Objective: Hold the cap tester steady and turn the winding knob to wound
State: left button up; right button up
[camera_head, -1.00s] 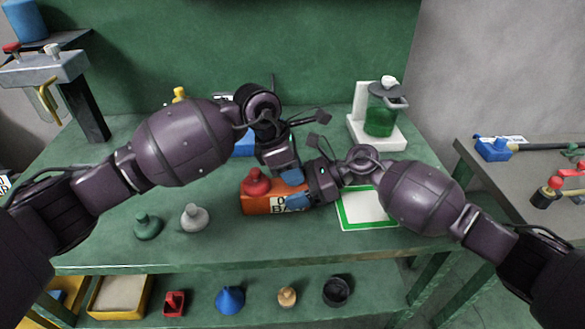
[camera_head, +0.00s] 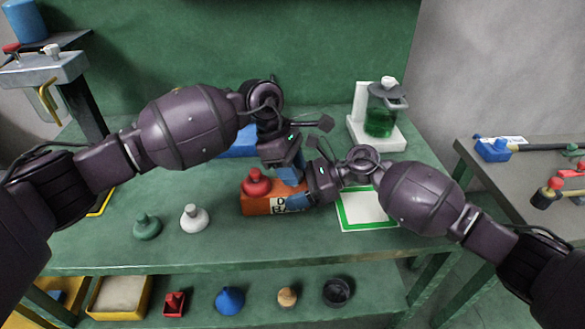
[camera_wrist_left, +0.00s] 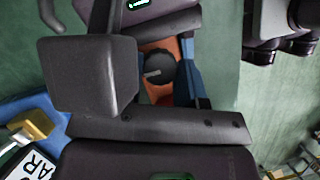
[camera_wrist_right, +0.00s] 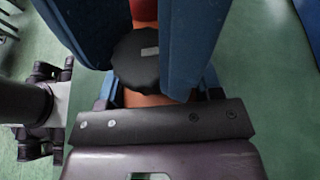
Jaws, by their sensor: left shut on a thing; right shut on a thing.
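The cap tester (camera_head: 256,205) is an orange box with a white lettered label and a red knob (camera_head: 257,181) on top, standing on the green bench. My right gripper (camera_head: 299,200) is shut on the right end of its body. My left gripper (camera_head: 287,176) comes from above, shut on the black winding knob at that same end. The head view hides the winding knob. It shows in the left wrist view (camera_wrist_left: 160,70), with a pale mark toward the left, and between blue fingers in the right wrist view (camera_wrist_right: 137,68). The dial wording cannot be read.
A green-and-white framed mat (camera_head: 352,220) lies right of the tester. Green (camera_head: 147,227) and grey (camera_head: 194,218) knobbed pieces stand to its left. A blue block (camera_head: 240,143) and a jar stand (camera_head: 390,138) are behind. The bench front is clear.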

aim_at(273, 179)
pick_arm(q)
jog(key=o, duration=0.9)
jog(key=shift+o, duration=0.2)
jog(key=v, duration=1.2)
jog(key=shift+a, duration=0.1)
pick_arm(e)
jog(key=o, duration=1.2)
